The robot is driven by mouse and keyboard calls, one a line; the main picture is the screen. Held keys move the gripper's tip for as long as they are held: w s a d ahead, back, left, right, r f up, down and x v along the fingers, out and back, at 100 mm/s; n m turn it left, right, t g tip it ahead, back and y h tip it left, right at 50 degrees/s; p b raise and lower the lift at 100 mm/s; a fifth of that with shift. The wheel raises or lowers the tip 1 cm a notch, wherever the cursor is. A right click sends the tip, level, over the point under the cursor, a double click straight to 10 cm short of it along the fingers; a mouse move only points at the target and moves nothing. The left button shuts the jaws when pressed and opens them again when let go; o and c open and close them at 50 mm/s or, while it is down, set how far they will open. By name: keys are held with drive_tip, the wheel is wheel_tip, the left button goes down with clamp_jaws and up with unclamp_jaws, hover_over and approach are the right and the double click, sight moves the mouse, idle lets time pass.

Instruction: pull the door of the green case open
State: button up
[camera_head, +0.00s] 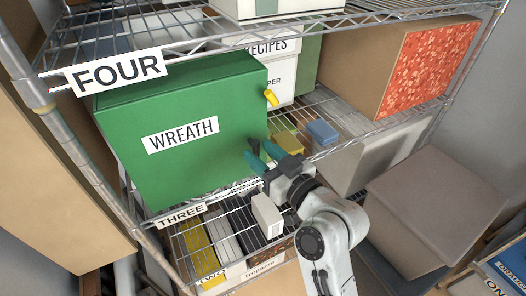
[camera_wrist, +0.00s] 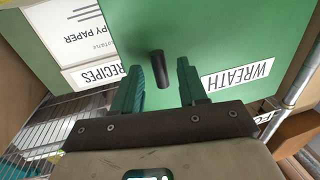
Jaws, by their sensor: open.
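The green case (camera_head: 190,110) with the "WREATH" label stands on the wire shelf, and its front looks closed. A short dark handle (camera_wrist: 160,68) sticks out of its green face in the wrist view. In the head view the dark handle (camera_head: 254,146) is at the lower right of the front, partly hidden by my fingers. My gripper (camera_head: 258,153) is open at the case's lower right. In the wrist view my gripper (camera_wrist: 159,72) has one teal finger on each side of the handle. I cannot tell whether either finger touches it.
A yellow knob-like piece (camera_head: 270,97) is at the case's upper right edge. White "RECIPES" boxes (camera_head: 286,75) stand behind it. Small yellow and blue boxes (camera_head: 322,132) lie to the right. Shelf post (camera_head: 75,150) stands at left; a brown box (camera_head: 435,210) at right.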

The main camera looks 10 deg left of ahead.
clamp_jaws()
idle(0.4)
idle(0.4)
